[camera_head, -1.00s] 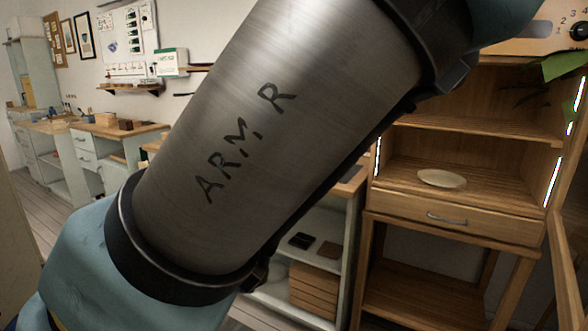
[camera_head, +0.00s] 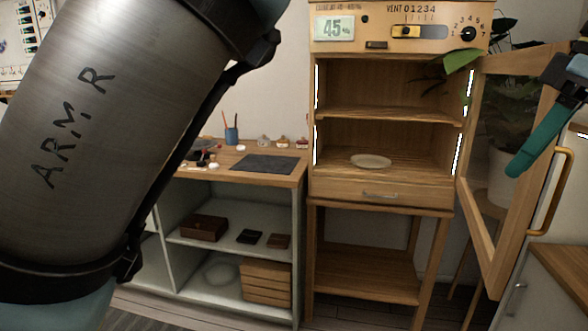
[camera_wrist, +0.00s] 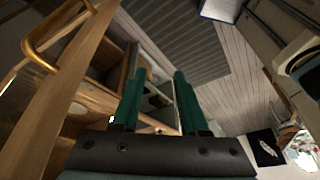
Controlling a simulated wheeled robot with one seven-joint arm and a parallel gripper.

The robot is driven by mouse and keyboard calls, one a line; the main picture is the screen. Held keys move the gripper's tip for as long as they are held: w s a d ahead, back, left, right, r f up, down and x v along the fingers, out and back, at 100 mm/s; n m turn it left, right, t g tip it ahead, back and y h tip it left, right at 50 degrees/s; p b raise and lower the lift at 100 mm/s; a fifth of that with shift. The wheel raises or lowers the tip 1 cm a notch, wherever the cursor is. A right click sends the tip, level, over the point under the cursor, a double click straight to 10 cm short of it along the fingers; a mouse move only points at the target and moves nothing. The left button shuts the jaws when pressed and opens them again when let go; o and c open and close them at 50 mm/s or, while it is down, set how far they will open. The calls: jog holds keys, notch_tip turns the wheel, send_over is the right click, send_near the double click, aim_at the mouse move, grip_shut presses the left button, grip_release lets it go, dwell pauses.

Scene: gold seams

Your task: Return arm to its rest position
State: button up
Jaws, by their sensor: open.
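My arm, marked "ARM R", fills the left of the head view. My gripper (camera_wrist: 157,74) shows in the wrist view with its two green fingers apart and nothing between them. In the head view, part of my gripper (camera_head: 532,148) is at the right edge, in front of the open cabinet door (camera_head: 486,235) and above its handle (camera_head: 549,195). Whether it touches the door cannot be told. In the wrist view, the door handle (camera_wrist: 38,55) is left of the fingers, apart from them.
The wooden cabinet (camera_head: 382,195) stands open, with a pale plate (camera_head: 371,161) on its lower shelf. A workbench (camera_head: 300,178) with shelves is left of it. A counter (camera_head: 563,268) is at the lower right. A potted plant (camera_head: 512,120) is behind the door.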

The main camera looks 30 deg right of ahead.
jog(key=w+a+f+m+g, duration=0.1)
jog(key=w+a+f, duration=0.15)
jog(key=w, duration=0.55)
jog(key=w+a+f, duration=0.2)
jog(key=w+a, duration=0.1)
jog(key=w, duration=0.4)
jog(key=w+a+f+m+g, duration=0.1)
jog(key=w+a+f, duration=0.15)
jog(key=w, duration=0.55)
jog(key=w+a+f, duration=0.3)
jog(key=w+a, duration=0.3)
jog(key=w+a+f, duration=0.3)
jog(key=w+a, duration=0.3)
jog(key=w+a+f+g, duration=0.1)
jog(key=w+a+f, duration=0.1)
jog(key=a, duration=0.6)
jog(key=w+a+f, duration=0.2)
jog(key=a, duration=0.6)
jog(key=s+a+f, duration=0.2)
jog(key=a, duration=0.6)
jog(key=s+a+f+h, duration=0.1)
jog(key=s+a+f, duration=0.1)
jog(key=a, duration=0.6)
jog(key=shift+a+f+t+p, duration=0.15)
jog(key=shift+f+t+p, duration=0.15)
jog(key=shift+f, duration=0.4)
